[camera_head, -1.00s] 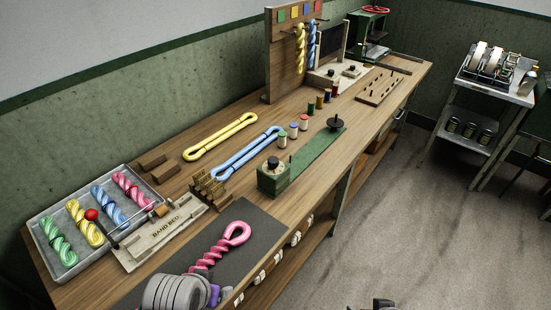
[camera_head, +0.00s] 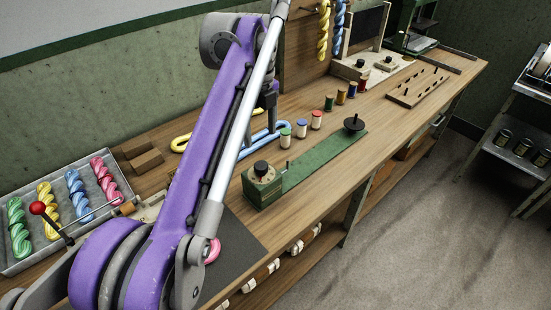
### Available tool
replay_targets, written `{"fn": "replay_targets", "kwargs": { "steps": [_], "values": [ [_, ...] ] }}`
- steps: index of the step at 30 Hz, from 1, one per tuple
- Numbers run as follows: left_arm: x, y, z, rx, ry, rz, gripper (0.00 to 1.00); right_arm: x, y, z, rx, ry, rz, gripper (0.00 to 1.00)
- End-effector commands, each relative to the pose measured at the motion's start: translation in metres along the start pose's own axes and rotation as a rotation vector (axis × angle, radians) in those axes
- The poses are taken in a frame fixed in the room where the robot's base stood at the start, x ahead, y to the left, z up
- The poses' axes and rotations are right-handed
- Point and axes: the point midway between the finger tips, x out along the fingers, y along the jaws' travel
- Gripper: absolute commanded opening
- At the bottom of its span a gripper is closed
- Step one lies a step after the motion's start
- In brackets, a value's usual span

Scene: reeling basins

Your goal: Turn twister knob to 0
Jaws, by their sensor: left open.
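The twister is a green box (camera_head: 264,190) with a black knob (camera_head: 261,169) on its pale top, on the bench in the middle of the head view. A long green base (camera_head: 320,157) runs from it to a black disc (camera_head: 353,125). The knob's setting is too small to read. My left arm rises across the view from the bottom left. Its dark gripper (camera_head: 271,112) is above the bench, behind and above the twister, apart from the knob. The gripper is open, mostly hidden by the arm links. My right gripper is not in view.
A tray (camera_head: 8,268) of coloured skeins lies at the left, beside a red-balled lever (camera_head: 37,208). Spools, including a green one (camera_head: 285,136), stand behind the green base. A pink skein (camera_head: 213,250) is mostly hidden behind my arm. Bare bench lies right of the twister.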

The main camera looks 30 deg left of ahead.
Motion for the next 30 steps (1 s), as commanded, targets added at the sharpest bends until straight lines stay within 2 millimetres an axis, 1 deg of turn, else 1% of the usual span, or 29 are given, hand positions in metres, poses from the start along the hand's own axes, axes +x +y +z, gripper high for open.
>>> {"fn": "replay_targets", "kwargs": {
  "steps": [5, 12, 16, 21, 30],
  "values": [
    [0.025, 0.0, 0.0, 0.002, 0.0, -0.001, 0.77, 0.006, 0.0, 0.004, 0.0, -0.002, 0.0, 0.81],
    [0.072, 0.0, -0.001, 0.002, 0.0, -0.003, 0.77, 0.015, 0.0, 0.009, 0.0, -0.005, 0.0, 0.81],
    [0.091, 0.0, 0.0, 0.002, 0.0, -0.003, 0.77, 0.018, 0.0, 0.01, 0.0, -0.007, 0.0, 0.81],
    [0.103, 0.0, -0.001, 0.002, 0.0, -0.004, 0.77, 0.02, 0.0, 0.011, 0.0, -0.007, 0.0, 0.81],
    [0.105, 0.0, -0.001, 0.001, 0.0, -0.004, 0.77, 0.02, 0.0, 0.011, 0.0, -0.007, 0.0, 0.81]
  ]
}}
